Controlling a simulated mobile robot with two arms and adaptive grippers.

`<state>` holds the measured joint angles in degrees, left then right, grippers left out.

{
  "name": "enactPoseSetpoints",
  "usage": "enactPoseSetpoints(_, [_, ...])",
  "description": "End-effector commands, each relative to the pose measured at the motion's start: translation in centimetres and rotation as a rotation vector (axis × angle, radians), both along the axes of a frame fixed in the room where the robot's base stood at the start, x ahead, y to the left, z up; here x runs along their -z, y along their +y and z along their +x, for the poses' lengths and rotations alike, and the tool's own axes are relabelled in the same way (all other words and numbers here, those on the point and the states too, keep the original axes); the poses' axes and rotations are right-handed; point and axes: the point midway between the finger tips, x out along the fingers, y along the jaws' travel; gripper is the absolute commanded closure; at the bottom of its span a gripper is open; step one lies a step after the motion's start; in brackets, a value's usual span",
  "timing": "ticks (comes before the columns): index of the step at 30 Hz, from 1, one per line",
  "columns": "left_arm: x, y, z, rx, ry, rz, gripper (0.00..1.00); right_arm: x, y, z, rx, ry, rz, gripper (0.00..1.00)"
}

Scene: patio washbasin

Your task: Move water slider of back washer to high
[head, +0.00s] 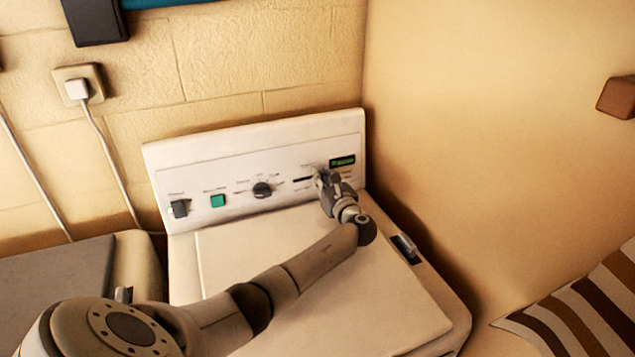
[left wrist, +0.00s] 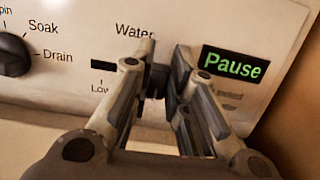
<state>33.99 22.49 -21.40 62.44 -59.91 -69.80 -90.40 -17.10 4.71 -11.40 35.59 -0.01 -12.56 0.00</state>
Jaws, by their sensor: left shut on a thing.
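The back washer (head: 300,270) is a white machine against the brick wall, with its control panel (head: 235,180) upright at the rear. The water slider is a dark horizontal slot (left wrist: 103,65) under the word "Water", with "Low" below its left end. The slot also shows in the head view (head: 302,180). My left gripper (head: 322,175) is at the panel, shut on the slider's dark knob (left wrist: 158,78), right of the bare slot. The gripper's fingers (left wrist: 160,75) hide the slot's right end and any label there.
A green "Pause" display (left wrist: 232,65) is close to the right of my fingers. A round dial (head: 262,190), a green button (head: 218,201) and a dark switch (head: 179,208) sit left on the panel. A side wall (head: 450,130) stands close on the right.

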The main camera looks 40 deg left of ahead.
Motion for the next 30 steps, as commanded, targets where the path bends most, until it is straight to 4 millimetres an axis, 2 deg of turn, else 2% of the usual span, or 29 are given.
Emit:
enactPoseSetpoints(4, [-0.1,-0.3,0.2,0.009,-0.002,-0.002,1.0,-0.1,0.2,0.0,0.001,0.0,0.002,0.6])
enactPoseSetpoints(5, [-0.1,-0.3,0.2,0.009,-0.003,-0.003,0.82,-0.1,0.2,0.0,0.001,0.0,0.002,0.6])
enactPoseSetpoints(9, [-0.1,-0.3,0.2,0.008,-0.004,-0.002,0.64,-0.1,0.4,-0.1,0.002,0.002,0.005,0.6])
enactPoseSetpoints(10, [-0.1,-0.2,0.2,0.007,-0.004,-0.002,0.62,-0.1,0.4,-0.1,0.002,0.002,0.005,0.6])
enactPoseSetpoints(18, [-0.1,-0.2,0.1,0.005,-0.003,-0.001,0.62,0.0,0.2,-0.3,-0.001,0.006,0.002,0.6])
enactPoseSetpoints(22, [0.0,-0.8,-0.2,0.005,-0.002,-0.001,0.62,0.0,0.1,-0.3,-0.001,0.005,0.001,0.6])
enactPoseSetpoints(26, [0.0,-2.5,-1.1,0.007,-0.002,-0.002,0.62,0.0,0.1,-0.3,-0.001,0.004,0.001,0.6])
enactPoseSetpoints(30, [0.0,-5.4,-2.4,0.009,-0.003,-0.003,0.62,0.0,0.2,-0.2,0.0,0.005,0.002,0.6])
